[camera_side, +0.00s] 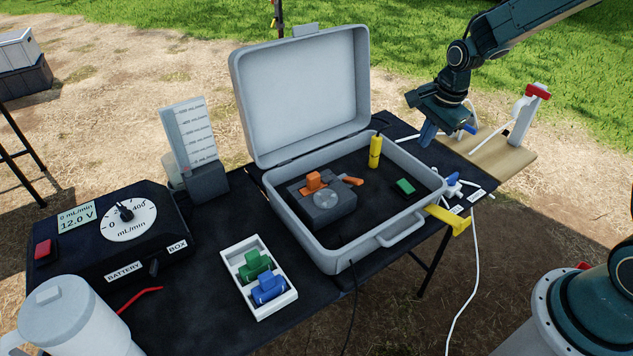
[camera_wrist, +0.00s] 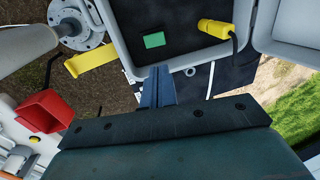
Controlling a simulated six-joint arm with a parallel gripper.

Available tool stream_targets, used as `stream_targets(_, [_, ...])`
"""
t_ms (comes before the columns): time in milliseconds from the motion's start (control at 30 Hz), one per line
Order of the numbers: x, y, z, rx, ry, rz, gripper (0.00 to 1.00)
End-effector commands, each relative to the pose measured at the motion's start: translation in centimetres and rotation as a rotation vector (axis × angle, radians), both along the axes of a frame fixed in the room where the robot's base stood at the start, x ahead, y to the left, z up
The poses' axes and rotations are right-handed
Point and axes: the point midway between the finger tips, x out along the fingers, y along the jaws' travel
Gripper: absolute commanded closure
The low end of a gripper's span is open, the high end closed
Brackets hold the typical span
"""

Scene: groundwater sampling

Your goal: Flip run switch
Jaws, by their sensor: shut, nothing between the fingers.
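The battery box (camera_side: 115,245) stands at the left of the black table in the side view. On it are a red rocker switch (camera_side: 44,252), a white dial (camera_side: 128,220) with a black knob, and a display (camera_side: 76,218) reading 0 mL/min and 12.0 V. A small black toggle (camera_side: 153,267) sits on its front edge between the BATTERY and BOX labels. I cannot tell which one is the run switch. My gripper (camera_side: 427,136) is shut and empty above the right side of the case, far from the box. Its closed fingers also show in the wrist view (camera_wrist: 157,78).
An open grey case (camera_side: 400,235) holds an orange-topped pump block (camera_side: 325,205), a yellow connector (camera_side: 375,151) and a green block (camera_side: 405,186). Cables hang at right.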

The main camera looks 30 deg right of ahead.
Motion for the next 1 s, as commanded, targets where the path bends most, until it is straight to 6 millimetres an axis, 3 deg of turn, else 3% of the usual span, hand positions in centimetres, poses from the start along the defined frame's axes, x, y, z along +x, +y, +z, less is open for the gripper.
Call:
stream_targets(367, [0.2,0.0,-1.6,0.001,0.003,0.0,1.0])
stream_targets(1000, [1.7,0.0,-9.3,0.001,0.003,0.001,1.0])
